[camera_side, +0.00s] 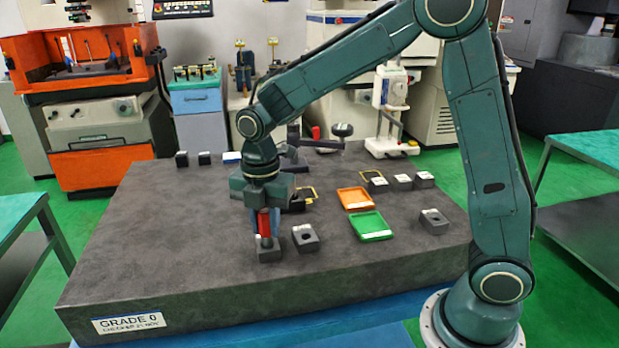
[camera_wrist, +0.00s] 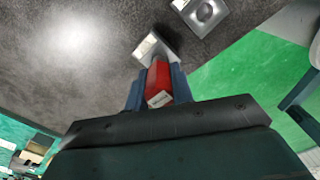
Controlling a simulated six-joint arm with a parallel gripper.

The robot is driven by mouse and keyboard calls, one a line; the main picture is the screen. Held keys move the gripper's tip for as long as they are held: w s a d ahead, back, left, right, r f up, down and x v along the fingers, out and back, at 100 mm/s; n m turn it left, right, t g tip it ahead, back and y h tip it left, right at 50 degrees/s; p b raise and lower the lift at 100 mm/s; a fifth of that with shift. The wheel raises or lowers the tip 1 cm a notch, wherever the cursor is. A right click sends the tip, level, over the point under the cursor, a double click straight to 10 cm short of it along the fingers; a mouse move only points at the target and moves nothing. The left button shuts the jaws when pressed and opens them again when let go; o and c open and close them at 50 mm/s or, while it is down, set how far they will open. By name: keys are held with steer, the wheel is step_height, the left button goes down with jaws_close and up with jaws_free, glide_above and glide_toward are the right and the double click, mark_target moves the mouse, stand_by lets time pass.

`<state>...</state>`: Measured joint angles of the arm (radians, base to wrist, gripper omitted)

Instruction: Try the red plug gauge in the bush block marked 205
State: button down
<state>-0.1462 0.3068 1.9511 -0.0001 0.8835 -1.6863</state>
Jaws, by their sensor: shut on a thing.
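My gripper (camera_side: 264,222) points straight down and its blue fingers are shut on the red plug gauge (camera_side: 264,226). The gauge also shows in the wrist view (camera_wrist: 159,82), upright between the fingers. A dark bush block (camera_side: 269,254) stands directly under the gauge; it shows in the wrist view (camera_wrist: 152,45) just beyond the gauge's end. The gauge's lower end meets or overlaps the block's top in both views. I cannot tell whether it is in the bore. The block's marking is too small to read, so I cannot confirm 205.
A second bush block (camera_side: 306,239) with an open bore stands close to the right. A green tray (camera_side: 371,226) and an orange tray (camera_side: 355,199) lie further right. Another block (camera_side: 434,222) stands near the right edge. The front left of the granite plate (camera_side: 160,270) is clear.

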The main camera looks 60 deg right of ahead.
mark_target(265, 211)
steer(key=shift+r, duration=0.65)
steer(key=shift+r, duration=0.7)
steer(key=shift+r, duration=0.2)
